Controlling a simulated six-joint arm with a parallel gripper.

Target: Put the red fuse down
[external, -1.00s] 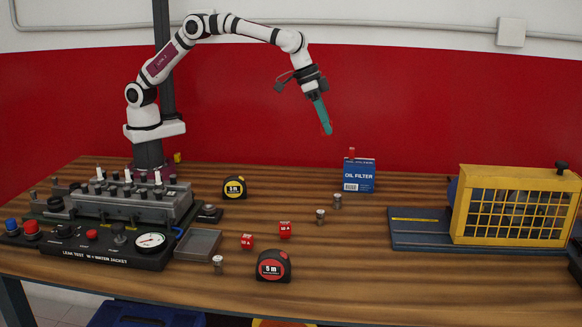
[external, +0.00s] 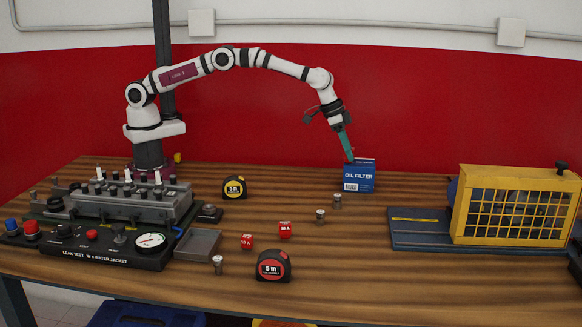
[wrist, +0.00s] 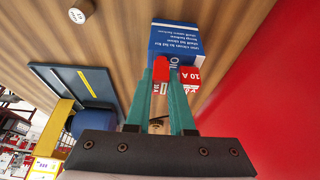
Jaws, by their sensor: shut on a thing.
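My gripper (external: 349,157) is low over the top of the blue and white oil filter box (external: 359,179). In the wrist view my gripper (wrist: 161,76) is shut on a red fuse (wrist: 160,68), held between the teal fingertips. A second red fuse marked 10 A (wrist: 190,77) shows just right of the fingers, at the box (wrist: 178,40). I cannot tell whether the held fuse touches the box or the other fuse. In the external view the held fuse is mostly hidden. Two more red fuses, one (external: 247,241) and another (external: 285,229), lie on the table.
Two tape measures, one yellow (external: 234,187) and one red (external: 273,266), stand on the table. Small metal cylinders, including one (external: 337,200), stand in front of the box. A yellow cage (external: 513,207) is at right. A grey tray (external: 200,245) lies beside the test panel.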

